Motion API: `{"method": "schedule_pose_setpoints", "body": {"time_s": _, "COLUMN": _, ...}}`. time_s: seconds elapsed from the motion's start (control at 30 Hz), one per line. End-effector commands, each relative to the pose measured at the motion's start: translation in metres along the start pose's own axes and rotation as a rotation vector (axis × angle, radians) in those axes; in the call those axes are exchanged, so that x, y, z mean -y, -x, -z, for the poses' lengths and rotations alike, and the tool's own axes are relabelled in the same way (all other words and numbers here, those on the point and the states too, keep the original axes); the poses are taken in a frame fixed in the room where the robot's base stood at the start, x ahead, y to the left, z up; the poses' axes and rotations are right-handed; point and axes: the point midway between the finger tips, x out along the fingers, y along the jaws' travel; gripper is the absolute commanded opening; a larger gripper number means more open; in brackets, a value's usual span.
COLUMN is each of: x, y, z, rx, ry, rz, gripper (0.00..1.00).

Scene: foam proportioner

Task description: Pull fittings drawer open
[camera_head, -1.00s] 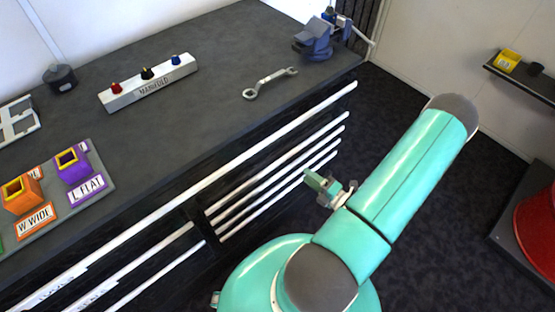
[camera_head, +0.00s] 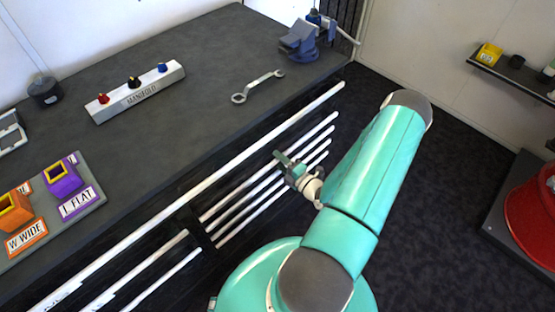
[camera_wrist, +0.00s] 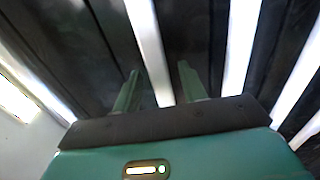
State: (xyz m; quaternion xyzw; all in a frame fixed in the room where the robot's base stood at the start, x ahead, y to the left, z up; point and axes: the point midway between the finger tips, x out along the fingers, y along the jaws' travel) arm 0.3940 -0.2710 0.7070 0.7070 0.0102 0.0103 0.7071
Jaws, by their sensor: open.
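The dark bench front carries a stack of drawers with long white bar handles (camera_head: 268,185) on its right part. Which one is the fittings drawer I cannot tell, as no label on that stack is legible. My gripper (camera_head: 280,160) is in front of the upper handles of this stack. In the wrist view my gripper (camera_wrist: 158,82) has its two green fingers apart, with a white handle bar (camera_wrist: 149,50) running between them. Whether the fingers touch the bar I cannot tell. The drawers of this stack look closed.
On the bench top (camera_head: 190,130) are a manifold block (camera_head: 137,92), a wrench (camera_head: 258,86), a blue vise (camera_head: 299,40) and labelled holders (camera_head: 62,178). A red reel (camera_head: 535,215) stands at right. Dark floor (camera_head: 440,200) is clear between.

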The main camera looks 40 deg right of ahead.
Motion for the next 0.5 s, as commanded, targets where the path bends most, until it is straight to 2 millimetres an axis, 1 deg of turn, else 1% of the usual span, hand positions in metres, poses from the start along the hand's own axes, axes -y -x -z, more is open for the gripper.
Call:
{"method": "schedule_pose_setpoints", "body": {"time_s": 0.03, "x": 0.0, "y": -0.0053, "z": 0.0005, "rx": 0.0, "ry": 0.0, "rz": -0.001, "gripper": 0.42}}
{"method": "schedule_pose_setpoints", "body": {"time_s": 0.13, "x": 0.0002, "y": -0.0109, "z": 0.0011, "rx": 0.0, "ry": 0.0, "rz": 0.0, "gripper": 0.42}}
{"method": "schedule_pose_setpoints", "body": {"time_s": 0.4, "x": 0.0002, "y": -0.0119, "z": 0.0014, "rx": 0.0, "ry": 0.0, "rz": 0.001, "gripper": 0.42}}
{"method": "schedule_pose_setpoints", "body": {"time_s": 0.47, "x": 0.0001, "y": -0.0119, "z": 0.0014, "rx": 0.0, "ry": 0.0, "rz": 0.001, "gripper": 0.3}}
{"method": "schedule_pose_setpoints", "body": {"time_s": 0.5, "x": 0.0001, "y": -0.0118, "z": 0.0014, "rx": 0.001, "ry": 0.0, "rz": 0.001, "gripper": 0.22}}
